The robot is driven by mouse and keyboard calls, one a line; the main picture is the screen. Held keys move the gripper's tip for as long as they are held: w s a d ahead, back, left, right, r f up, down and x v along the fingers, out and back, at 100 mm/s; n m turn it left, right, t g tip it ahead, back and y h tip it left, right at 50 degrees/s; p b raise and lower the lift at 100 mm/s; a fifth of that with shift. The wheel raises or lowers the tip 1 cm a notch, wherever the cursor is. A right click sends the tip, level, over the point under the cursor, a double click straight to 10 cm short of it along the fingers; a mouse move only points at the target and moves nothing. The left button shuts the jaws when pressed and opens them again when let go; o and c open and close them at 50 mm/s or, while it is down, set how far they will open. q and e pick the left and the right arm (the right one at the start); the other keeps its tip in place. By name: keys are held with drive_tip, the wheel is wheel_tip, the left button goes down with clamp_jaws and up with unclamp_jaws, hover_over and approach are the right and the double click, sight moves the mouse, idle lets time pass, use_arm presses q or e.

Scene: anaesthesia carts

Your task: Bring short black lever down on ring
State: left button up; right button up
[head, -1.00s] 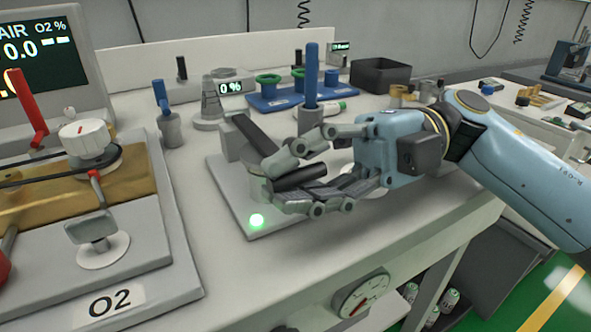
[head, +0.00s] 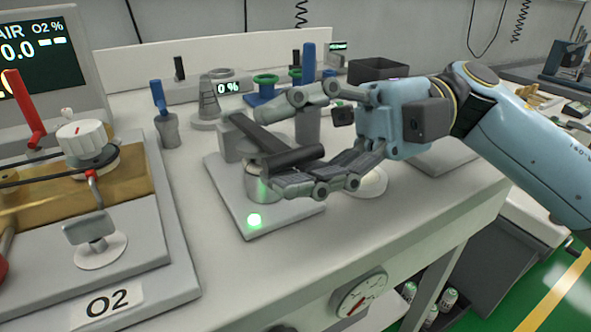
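The short black lever (head: 258,133) slopes down from a grey block on a light grey plate (head: 240,222). Its black crossbar handle (head: 290,159) lies over the grey round ring piece (head: 258,188). I cannot tell whether lever and ring touch. My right gripper (head: 280,145) comes in from the right with its fingers spread wide, one above the handle and the others below and beside it. The lower fingers hide part of the ring and the plate; I cannot tell whether they touch the handle. My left gripper is not in view.
A green light (head: 254,220) glows on the plate's front corner. A blue-handled post (head: 308,65) stands behind my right fingers. The O2 unit (head: 135,262) with a red lever (head: 27,115) fills the left. A gauge (head: 359,293) sits on the bench front.

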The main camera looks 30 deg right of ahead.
wheel_tip(320, 180, up, 7)
drive_tip(key=shift+f, duration=0.15)
